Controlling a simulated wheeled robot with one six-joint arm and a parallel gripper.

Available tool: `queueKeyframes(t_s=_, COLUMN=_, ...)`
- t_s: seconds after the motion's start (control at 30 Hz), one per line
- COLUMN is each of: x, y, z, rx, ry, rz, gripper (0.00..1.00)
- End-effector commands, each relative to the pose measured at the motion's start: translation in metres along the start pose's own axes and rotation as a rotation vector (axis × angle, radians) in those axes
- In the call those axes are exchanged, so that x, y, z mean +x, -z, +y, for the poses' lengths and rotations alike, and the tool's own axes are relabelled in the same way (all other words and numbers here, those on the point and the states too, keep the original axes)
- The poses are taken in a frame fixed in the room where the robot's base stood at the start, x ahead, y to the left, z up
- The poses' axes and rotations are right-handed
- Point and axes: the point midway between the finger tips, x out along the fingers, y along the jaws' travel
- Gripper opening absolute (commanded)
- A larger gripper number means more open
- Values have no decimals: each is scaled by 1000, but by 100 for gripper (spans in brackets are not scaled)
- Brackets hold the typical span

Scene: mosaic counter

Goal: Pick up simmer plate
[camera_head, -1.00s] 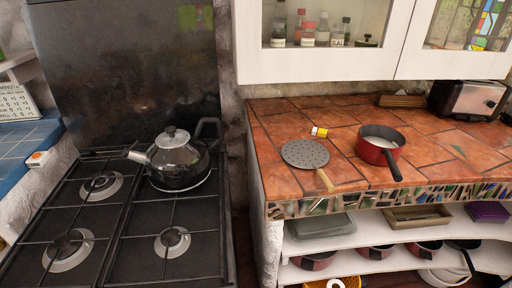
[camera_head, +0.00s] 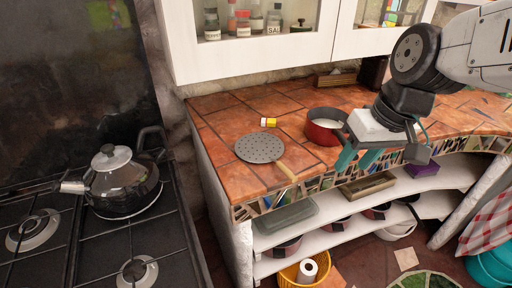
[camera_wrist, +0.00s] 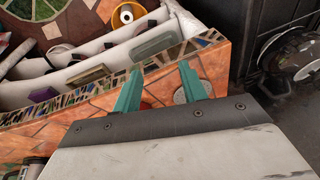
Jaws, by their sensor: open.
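The simmer plate (camera_head: 260,149) is a round, grey, perforated disc with a wooden handle (camera_head: 287,172). It lies on the tiled counter, its handle pointing toward the counter's front edge. My gripper (camera_head: 356,160) is open and empty, to the right of the plate and in front of the red saucepan. In the wrist view, my gripper's teal fingers (camera_wrist: 158,88) are spread apart. Part of the plate (camera_wrist: 190,88) shows there, partly hidden behind one finger.
A red saucepan (camera_head: 325,126) stands on the counter right of the plate, close to my gripper. A small yellow and white item (camera_head: 268,122) lies behind the plate. A kettle (camera_head: 122,180) sits on the stove at left. Wall cabinets (camera_head: 250,55) hang above the counter. Shelves below hold pans and trays.

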Motion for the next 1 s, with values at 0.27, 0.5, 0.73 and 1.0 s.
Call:
queueKeyframes(t_s=0.27, x=75, y=101, z=-30, rx=-122, ry=93, rz=90, gripper=42)
queueKeyframes(t_s=0.5, x=110, y=134, z=-39, rx=-154, ry=103, rz=130, gripper=42)
queueKeyframes(t_s=0.73, x=133, y=139, z=-42, rx=-157, ry=103, rz=133, gripper=42)
queueKeyframes(t_s=1.0, x=170, y=141, z=-47, rx=-156, ry=102, rz=131, gripper=42)
